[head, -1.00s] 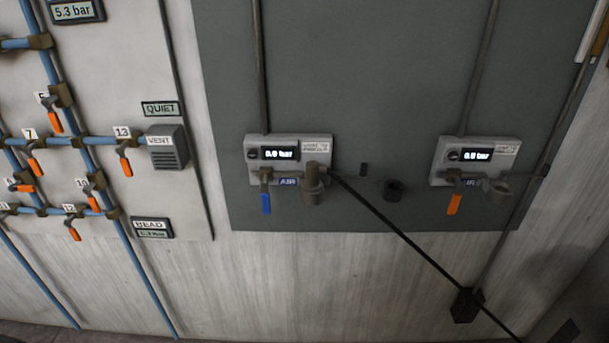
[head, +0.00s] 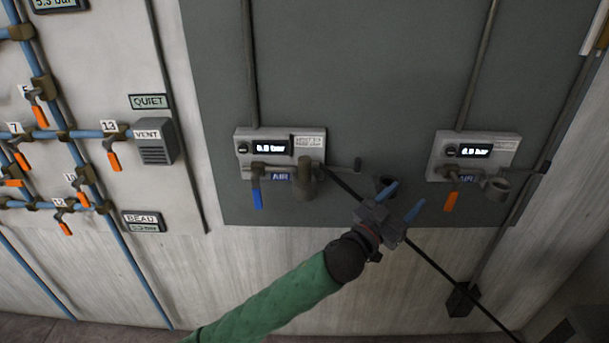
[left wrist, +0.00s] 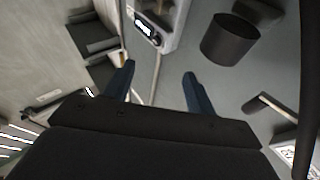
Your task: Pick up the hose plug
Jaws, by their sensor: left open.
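The hose plug (head: 305,183) appears as a brownish upright cylinder at the outlet of the left air box, with the black hose (head: 345,187) leaving beside it. Where plug and socket meet is hard to tell. My left gripper (head: 407,194) is open and empty, to the right of the plug and clear of it, in front of the lower edge of the grey panel. In the left wrist view its two blue fingers (left wrist: 160,70) are spread with nothing between them. My right gripper is not in view.
The right air box (head: 472,155) has an empty ring socket. The hose runs down right past a black wall block (head: 462,299).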

